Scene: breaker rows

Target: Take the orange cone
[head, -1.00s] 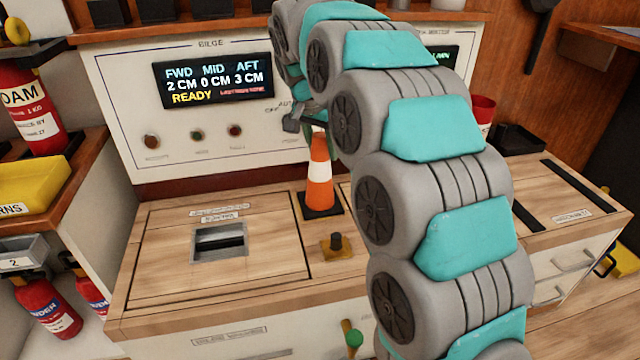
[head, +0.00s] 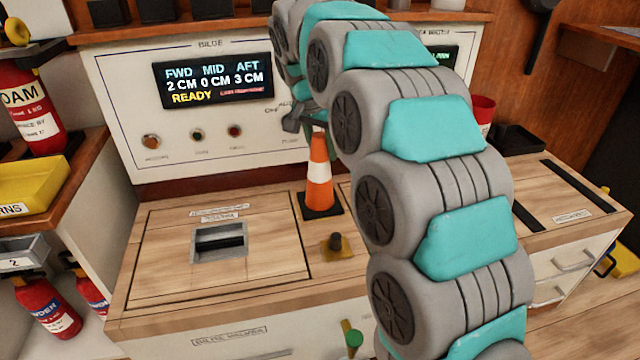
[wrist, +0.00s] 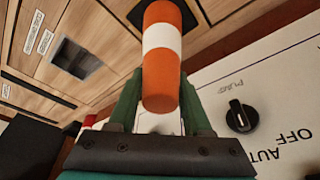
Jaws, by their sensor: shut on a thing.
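The orange cone (head: 319,175) with a white band and a dark square base stands upright on the wooden bench top, in front of the bilge panel. In the wrist view the cone (wrist: 162,75) lies between the two green fingers of my gripper (wrist: 161,105). My gripper is shut on the cone's upper part. In the head view my gripper (head: 312,122) shows only partly at the cone's tip, and my arm hides the rest. The base appears to rest on the bench.
The bilge panel (head: 205,105) with its display rises close behind the cone. A black knob (wrist: 241,116) sits on the panel beside my gripper. A small plunger on a brass plate (head: 336,246) stands before the cone, and a recessed hatch handle (head: 219,242) lies to the left.

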